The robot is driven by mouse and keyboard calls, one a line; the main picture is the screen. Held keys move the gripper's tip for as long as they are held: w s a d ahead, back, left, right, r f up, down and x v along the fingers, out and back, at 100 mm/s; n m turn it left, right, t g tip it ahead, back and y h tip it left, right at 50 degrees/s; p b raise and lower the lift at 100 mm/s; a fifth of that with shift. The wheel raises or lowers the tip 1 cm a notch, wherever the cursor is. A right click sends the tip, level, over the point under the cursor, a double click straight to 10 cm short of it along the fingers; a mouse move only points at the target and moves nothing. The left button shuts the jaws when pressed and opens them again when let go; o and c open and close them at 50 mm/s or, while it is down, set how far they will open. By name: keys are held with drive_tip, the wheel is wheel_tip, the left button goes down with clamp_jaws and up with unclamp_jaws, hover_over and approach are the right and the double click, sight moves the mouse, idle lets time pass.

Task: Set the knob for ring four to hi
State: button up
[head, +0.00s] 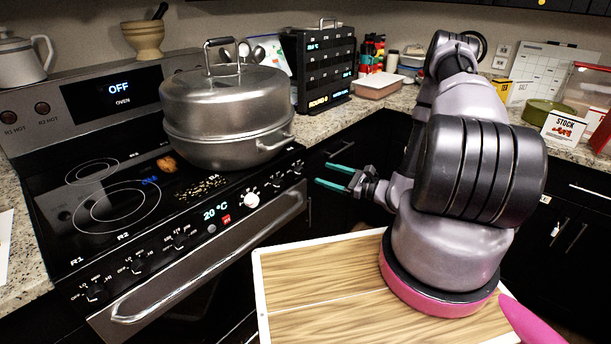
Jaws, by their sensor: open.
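The stove's front panel carries a row of knobs. Black knobs sit at the left (97,293), further along (140,265) and (181,239), and a white knob (250,200) sits right of the 20 °C display. My gripper (325,175) has teal fingers, spread apart and empty. It is in front of the stove's right end, pointing left toward the panel, apart from the knobs.
A large lidded stockpot (228,117) covers the back right of the cooktop. Spilled bits (202,187) and an orange-brown lump (167,163) lie beside it. The oven handle (205,262) juts out below the knobs. A wooden board (320,285) lies around my arm's base.

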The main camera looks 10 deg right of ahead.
drive_tip(key=m+t+h, duration=0.1)
drive_tip(key=m+h, duration=0.1)
approach(302, 173)
drive_tip(key=x, duration=0.8)
drive_tip(key=shift+w+a+f, duration=0.1)
drive_tip(key=shift+w+a, duration=0.05)
drive_tip(key=shift+a, duration=0.05)
clamp_jaws()
